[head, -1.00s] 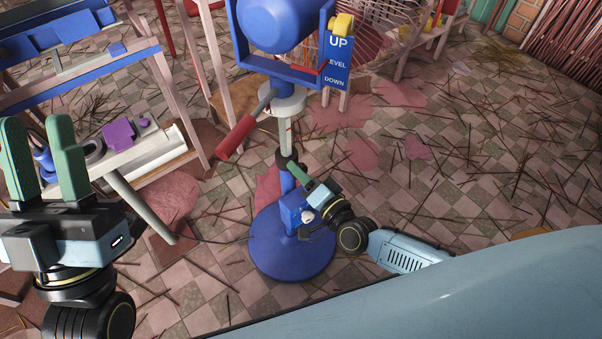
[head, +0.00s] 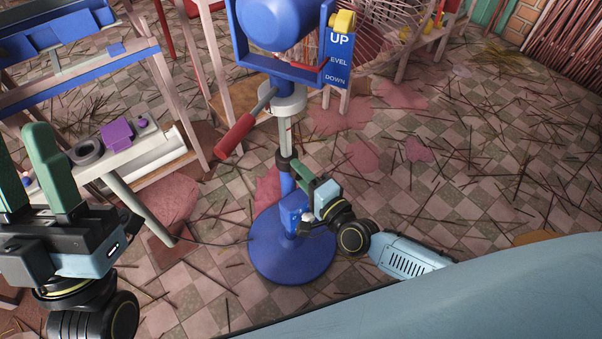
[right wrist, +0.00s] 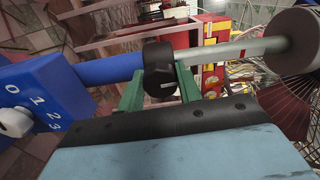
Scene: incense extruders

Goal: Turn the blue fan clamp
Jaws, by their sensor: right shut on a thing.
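The blue fan (head: 275,22) stands on a pole above a round blue base (head: 290,262). Its clamp, a black collar with a white mark (right wrist: 158,72), sits where the blue lower tube meets the pale upper rod; it also shows in the head view (head: 283,158). My right gripper (head: 299,170) is shut on the clamp, with a green finger on each side in the right wrist view (right wrist: 157,84). My left gripper (head: 22,145) is raised at the left, its green fingers apart and empty.
A blue box with a white knob and numbers (right wrist: 28,103) is on the pole below the clamp. A red-handled lever (head: 236,135) and an UP/LEVEL/DOWN plate (head: 337,60) are above. A workbench (head: 130,150) stands left; thin sticks litter the tiles.

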